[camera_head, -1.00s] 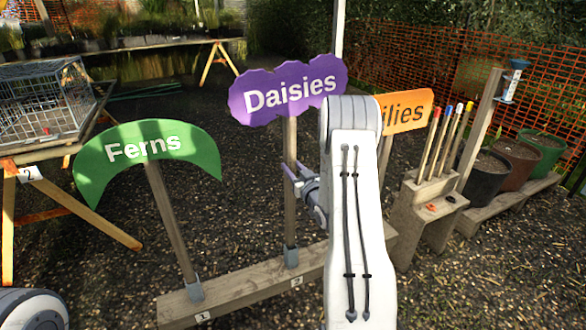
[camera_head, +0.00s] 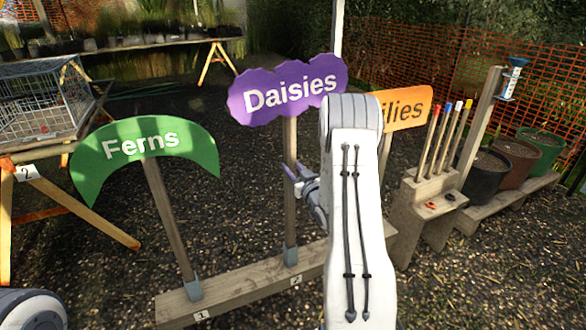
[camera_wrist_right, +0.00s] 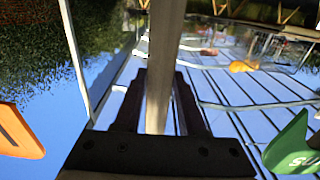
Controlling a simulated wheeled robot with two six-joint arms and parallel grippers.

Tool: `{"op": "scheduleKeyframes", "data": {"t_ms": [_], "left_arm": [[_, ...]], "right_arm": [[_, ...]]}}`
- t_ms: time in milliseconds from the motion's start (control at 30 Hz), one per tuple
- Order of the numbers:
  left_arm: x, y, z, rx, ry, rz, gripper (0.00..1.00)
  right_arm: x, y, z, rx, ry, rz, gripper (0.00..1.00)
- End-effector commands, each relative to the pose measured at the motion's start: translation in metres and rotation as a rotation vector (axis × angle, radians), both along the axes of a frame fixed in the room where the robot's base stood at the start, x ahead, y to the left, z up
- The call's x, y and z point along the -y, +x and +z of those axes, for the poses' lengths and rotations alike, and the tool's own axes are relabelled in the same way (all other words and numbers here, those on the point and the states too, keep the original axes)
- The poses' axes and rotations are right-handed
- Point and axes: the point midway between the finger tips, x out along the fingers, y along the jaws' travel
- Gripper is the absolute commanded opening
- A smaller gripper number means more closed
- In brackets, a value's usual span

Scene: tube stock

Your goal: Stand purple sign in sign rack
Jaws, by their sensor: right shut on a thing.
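The purple sign (camera_head: 287,90) reads "Daisies" and stands upright on a wooden stake (camera_head: 290,195). The foot of its stake meets a grey socket (camera_head: 290,256) in the sign rack (camera_head: 240,287), a long wooden beam, by the label 2. My right gripper (camera_head: 293,172) is shut on the stake about midway up. In the right wrist view the stake (camera_wrist_right: 163,75) runs between the dark fingers. The green "Ferns" sign (camera_head: 140,150) stands in the socket by label 1. The orange sign (camera_head: 407,108) is partly hidden behind my right arm. My left gripper is out of view.
A wooden block with several coloured-tipped stakes (camera_head: 440,140) stands right of the rack. Pots (camera_head: 487,175) sit on a board further right. A wire cage (camera_head: 45,105) rests on a trestle table at left. Gravel ground behind the rack is clear.

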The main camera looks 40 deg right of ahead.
Motion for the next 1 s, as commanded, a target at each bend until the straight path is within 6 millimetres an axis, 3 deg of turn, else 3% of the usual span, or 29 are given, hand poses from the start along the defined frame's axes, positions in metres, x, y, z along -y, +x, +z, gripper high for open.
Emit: {"op": "scheduleKeyframes", "data": {"t_ms": [1000], "left_arm": [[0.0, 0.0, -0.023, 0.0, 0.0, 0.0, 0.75]], "right_arm": [[0.0, 0.0, -0.023, 0.006, -0.002, 0.0, 0.0]]}}
